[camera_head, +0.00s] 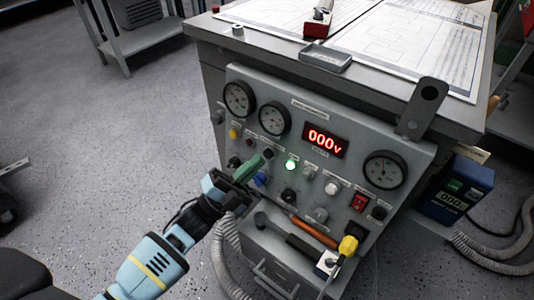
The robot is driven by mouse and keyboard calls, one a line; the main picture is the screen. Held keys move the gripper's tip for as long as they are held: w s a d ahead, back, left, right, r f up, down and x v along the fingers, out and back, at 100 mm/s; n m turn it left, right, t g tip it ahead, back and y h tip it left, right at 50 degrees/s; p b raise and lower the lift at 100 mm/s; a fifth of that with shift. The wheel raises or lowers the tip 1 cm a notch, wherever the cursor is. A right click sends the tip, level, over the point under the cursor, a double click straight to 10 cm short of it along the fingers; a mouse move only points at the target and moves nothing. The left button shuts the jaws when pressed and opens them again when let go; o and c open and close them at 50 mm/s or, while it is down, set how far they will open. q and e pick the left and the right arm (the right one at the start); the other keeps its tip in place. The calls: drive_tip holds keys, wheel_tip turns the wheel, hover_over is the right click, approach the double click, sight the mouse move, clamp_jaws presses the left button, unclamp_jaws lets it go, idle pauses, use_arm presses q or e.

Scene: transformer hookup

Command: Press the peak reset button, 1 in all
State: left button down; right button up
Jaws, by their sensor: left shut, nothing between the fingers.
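A grey control panel (350,160) stands at the front of a workbench. The labels are too small to read, so I cannot tell which is the peak reset button. My left gripper (246,172) is shut and empty, in front of the panel's lower left controls, partly covering them. I cannot tell whether it touches any. My right gripper is not in view.
Gauges (276,119) sit on the panel. Papers (410,45) and a small grey tray (325,57) lie on the bench top. A blue meter (455,190) stands to the right.

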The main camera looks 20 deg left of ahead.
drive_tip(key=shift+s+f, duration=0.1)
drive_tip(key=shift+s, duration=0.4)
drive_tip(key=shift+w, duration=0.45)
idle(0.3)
use_arm(q)
drive_tip(key=shift+w, duration=0.1)
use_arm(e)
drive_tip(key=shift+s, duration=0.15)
use_arm(q)
drive_tip(key=shift+w+d+f, duration=0.1)
drive_tip(key=shift+w+d, duration=0.05)
drive_tip(key=shift+w, duration=0.15)
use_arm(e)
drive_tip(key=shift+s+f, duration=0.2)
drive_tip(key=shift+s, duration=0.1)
